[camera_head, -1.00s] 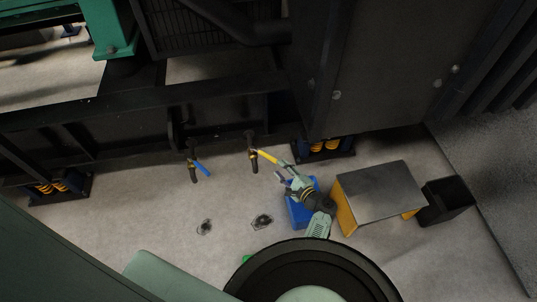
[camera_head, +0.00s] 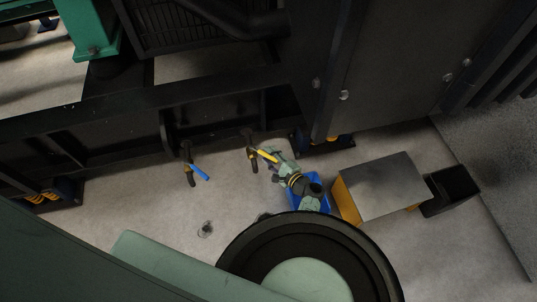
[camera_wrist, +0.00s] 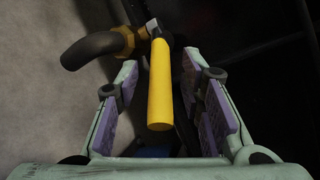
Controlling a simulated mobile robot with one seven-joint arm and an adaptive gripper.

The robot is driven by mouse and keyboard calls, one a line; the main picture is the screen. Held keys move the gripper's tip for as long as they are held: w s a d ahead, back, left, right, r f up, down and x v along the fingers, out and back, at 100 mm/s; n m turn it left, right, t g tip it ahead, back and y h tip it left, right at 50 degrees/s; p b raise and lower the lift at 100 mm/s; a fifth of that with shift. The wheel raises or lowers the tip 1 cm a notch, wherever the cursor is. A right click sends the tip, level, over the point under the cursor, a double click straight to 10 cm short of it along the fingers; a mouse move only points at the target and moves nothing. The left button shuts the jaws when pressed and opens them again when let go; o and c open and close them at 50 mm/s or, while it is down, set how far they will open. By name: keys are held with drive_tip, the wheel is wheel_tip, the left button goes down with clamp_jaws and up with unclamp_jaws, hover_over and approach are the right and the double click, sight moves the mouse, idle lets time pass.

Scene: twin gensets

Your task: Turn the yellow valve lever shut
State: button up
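The yellow valve lever (camera_head: 267,156) sticks out to the right from its valve on the dark genset base in the head view. In the wrist view the yellow lever (camera_wrist: 160,85) runs from the brass valve body (camera_wrist: 125,42) at the top toward me, between my fingers. My gripper (camera_wrist: 165,100) is open, with one purple-padded finger on each side of the lever and gaps to both. In the head view my gripper (camera_head: 276,161) is at the lever's free end and partly covers it. A dark curved outlet (camera_wrist: 88,48) bends left from the valve.
A second valve with a blue lever (camera_head: 200,173) is to the left. A blue bin (camera_head: 322,182) lies under my arm. A grey-topped yellow step (camera_head: 385,186) and a black bin (camera_head: 452,188) stand to the right. Dark stains (camera_head: 205,229) mark the floor.

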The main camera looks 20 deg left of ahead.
drive_tip(key=shift+c, duration=0.5)
clamp_jaws()
idle(0.3)
